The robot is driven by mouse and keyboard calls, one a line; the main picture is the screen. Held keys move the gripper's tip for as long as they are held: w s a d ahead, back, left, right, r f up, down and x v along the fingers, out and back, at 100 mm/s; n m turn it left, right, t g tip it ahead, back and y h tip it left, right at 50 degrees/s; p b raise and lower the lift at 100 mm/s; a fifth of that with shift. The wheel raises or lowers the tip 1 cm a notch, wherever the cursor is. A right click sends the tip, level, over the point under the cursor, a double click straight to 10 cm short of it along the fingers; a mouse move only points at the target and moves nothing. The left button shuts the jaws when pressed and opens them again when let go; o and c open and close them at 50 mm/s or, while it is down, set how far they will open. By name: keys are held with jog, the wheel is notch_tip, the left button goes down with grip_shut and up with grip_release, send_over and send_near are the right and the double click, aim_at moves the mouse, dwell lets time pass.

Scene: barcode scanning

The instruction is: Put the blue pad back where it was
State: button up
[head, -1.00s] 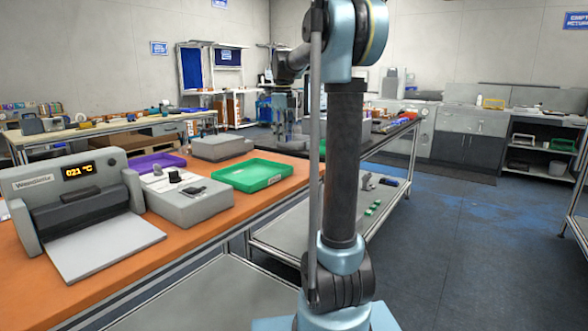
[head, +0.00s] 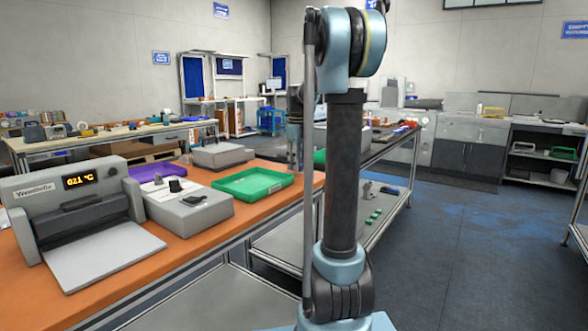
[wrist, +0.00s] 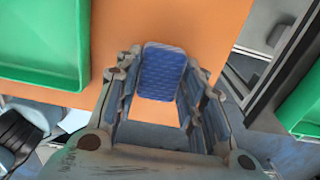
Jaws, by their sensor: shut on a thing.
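The blue pad (wrist: 162,72) shows in the wrist view between the fingertips of my gripper (wrist: 163,78). The gripper is shut on it and holds it over the orange tabletop (wrist: 225,22). Whether the pad touches the tabletop is not clear. In the head view my gripper (head: 296,150) is partly hidden behind my arm, beside the right end of the orange table (head: 272,208). The pad cannot be made out there.
A green tray (head: 252,183) lies left of my gripper; its rim (wrist: 86,45) is close in the wrist view. A grey box (head: 190,212), a purple tray (head: 152,171) and a Weedolfs-like labelled heater (head: 75,205) stand further left. The table edge is on the right.

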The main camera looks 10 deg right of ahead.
jog(key=shift+f, duration=0.8)
jog(key=o, duration=1.1)
jog(key=shift+f, duration=0.1)
